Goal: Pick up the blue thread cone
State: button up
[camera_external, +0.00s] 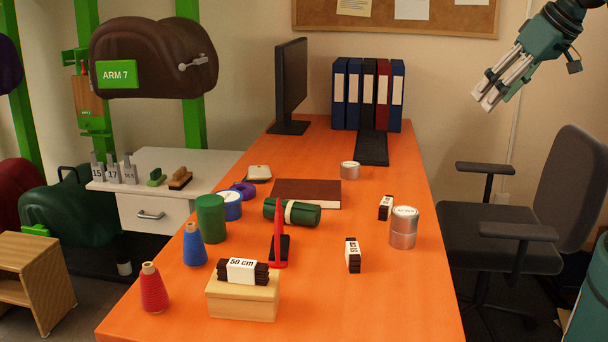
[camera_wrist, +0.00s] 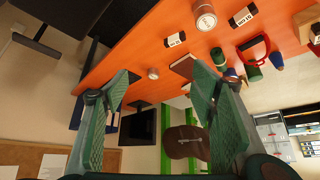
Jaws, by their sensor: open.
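The blue thread cone (camera_external: 194,246) stands upright on the orange table (camera_external: 340,310), near its left edge. It has a tan tip. The cone also shows small at the right of the wrist view (camera_wrist: 277,61). My gripper (camera_external: 487,97) is high at the upper right of the external view, above the chair side and far from the cone. In the wrist view my gripper (camera_wrist: 158,72) has its two green fingers spread, with nothing held between them.
A red thread cone (camera_external: 153,290) stands in front left of the blue one. A green cylinder (camera_external: 211,219) stands close behind it. A wooden box (camera_external: 243,298) with a dark bundle (camera_external: 242,271) is at its front right. The table's right front is clear.

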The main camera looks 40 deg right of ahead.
jog(key=shift+c, duration=0.3)
jog(key=c, duration=0.4)
jog(key=shift+w, duration=0.1)
jog(key=w+a+f+n+t+b, duration=0.1)
jog(key=w+a+f+n, duration=0.1)
jog(key=w+a+n, duration=0.75)
jog(key=w+a+f+n+t+b, duration=0.15)
jog(key=w+a+n, duration=0.4)
jog(key=w, duration=0.65)
jog(key=w+a+f+n+y+b, duration=0.1)
jog(key=w+a+f+n, duration=0.1)
jog(key=w+a+n, duration=0.3)
jog(key=a+f+n+t, duration=0.1)
jog(key=a+f+n, duration=0.15)
jog(key=a, duration=0.35)
jog(key=w+a+f+n+y+b, duration=0.1)
jog(key=w+a+f+n, duration=0.1)
jog(key=w+a+n, duration=0.3)
jog(key=s+a+f+n+y, duration=0.1)
jog(key=a+f+n, duration=0.3)
jog(key=a, duration=0.5)
jog(key=s+a+f+n+t+y+b, duration=0.1)
jog(key=a+f+n, duration=0.3)
jog(key=a, duration=0.5)
jog(key=s+a+f+n+t+y+b, duration=0.1)
jog(key=s+a+f+n, duration=0.1)
jog(key=a+f+n, duration=0.3)
jog(key=a+f, duration=0.3)
jog(key=a, duration=0.1)
jog(key=shift+s, duration=0.25)
